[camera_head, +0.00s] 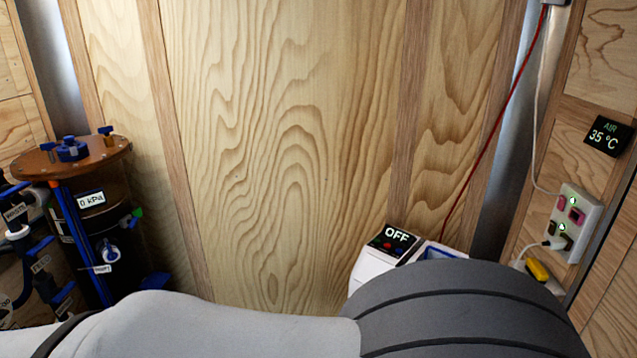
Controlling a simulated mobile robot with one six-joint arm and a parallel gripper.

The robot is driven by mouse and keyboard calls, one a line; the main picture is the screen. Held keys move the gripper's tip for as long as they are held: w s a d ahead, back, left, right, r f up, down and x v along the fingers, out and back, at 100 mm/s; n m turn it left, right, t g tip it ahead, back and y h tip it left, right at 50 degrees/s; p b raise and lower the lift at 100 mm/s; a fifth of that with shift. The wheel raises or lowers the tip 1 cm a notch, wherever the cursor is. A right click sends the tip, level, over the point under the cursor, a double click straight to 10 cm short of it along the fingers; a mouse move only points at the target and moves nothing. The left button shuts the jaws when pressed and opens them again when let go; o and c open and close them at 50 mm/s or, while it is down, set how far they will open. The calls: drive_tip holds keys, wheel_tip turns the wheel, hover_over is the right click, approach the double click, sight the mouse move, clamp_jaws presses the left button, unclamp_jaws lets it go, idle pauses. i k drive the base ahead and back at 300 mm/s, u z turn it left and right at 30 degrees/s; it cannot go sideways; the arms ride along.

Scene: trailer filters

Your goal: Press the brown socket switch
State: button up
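A white socket panel (588,213) is fixed to the wooden wall at the far right. It carries pink-magenta parts (577,215) in its upper half and two small green lit marks. A small dark brownish part (567,241) sits in its lower half, beside a white plug (553,244); it is too small to tell for sure that this is the brown switch or which way it is set. My gripper is not in view. Only my grey and white arm links cross the bottom of the picture, apart from the panel.
A yellow plug-like piece (538,271) is below the panel. A white cable and a red cable (497,125) run down the wall. A display (608,136) reads AIR 35 °C. A white box with an OFF screen (394,241) stands behind my arm. A brown-lidded tank (75,155) is left.

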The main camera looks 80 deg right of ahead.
sight(551, 230)
drive_tip(key=z, duration=3.95)
drive_tip(key=k, duration=0.9)
drive_tip(key=z, duration=0.25)
drive_tip(key=i, duration=0.95)
drive_tip(key=z, duration=0.05)
